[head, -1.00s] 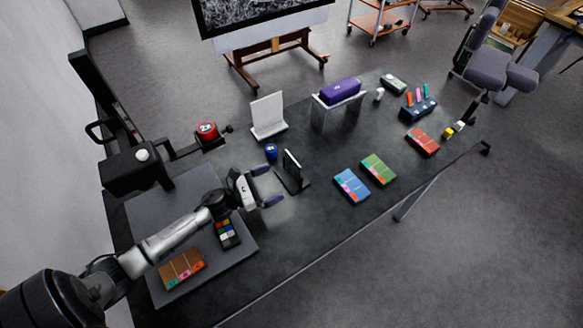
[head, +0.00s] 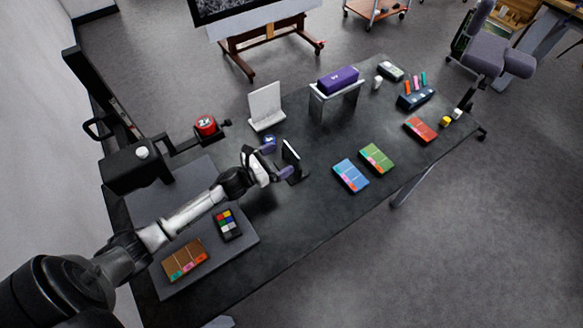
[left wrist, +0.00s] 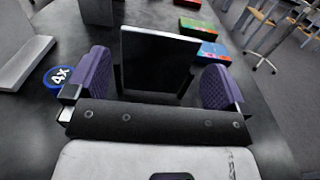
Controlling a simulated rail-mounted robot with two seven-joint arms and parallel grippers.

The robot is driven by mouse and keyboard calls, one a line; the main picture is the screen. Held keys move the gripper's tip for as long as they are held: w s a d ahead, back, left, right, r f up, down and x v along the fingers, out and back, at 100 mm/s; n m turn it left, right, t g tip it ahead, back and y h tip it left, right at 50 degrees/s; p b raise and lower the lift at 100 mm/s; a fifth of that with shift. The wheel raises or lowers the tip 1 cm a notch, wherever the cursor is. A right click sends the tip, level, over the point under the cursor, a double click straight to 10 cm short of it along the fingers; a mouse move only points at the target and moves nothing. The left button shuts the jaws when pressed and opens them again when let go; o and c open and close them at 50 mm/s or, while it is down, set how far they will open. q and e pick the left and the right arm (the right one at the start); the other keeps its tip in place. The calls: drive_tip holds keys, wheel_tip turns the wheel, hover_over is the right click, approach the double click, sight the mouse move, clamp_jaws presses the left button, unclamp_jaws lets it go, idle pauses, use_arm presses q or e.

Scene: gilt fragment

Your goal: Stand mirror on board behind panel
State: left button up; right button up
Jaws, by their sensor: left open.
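The mirror (head: 291,155), a small dark upright plate with a pale edge, stands on the dark table. In the left wrist view the mirror (left wrist: 158,62) shows its dark face between the purple fingers. My left gripper (head: 278,160) is open, with one finger on each side of the mirror; I cannot tell whether they touch it. A white upright panel (head: 265,103) stands on the table behind the mirror. A flat grey board (head: 190,198) lies at the table's left end, partly under my left arm. My right gripper is out of view.
A blue 4x weight (left wrist: 59,77) sits close beside the left finger. A red 2x weight (head: 205,125) is farther left. Blue (head: 351,175) and green (head: 376,158) boxes lie to the right. A brown box (head: 185,261) and a colour palette (head: 227,224) lie on the board.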

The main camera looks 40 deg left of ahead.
sight(290, 152)
use_arm(q)
drive_tip(key=shift+p+x, duration=0.35)
drive_tip(key=shift+x, duration=2.2)
drive_tip(key=c, duration=1.1)
drive_tip(key=shift+r, duration=0.15)
drive_tip(key=c, duration=0.3)
drive_tip(key=shift+r, duration=0.15)
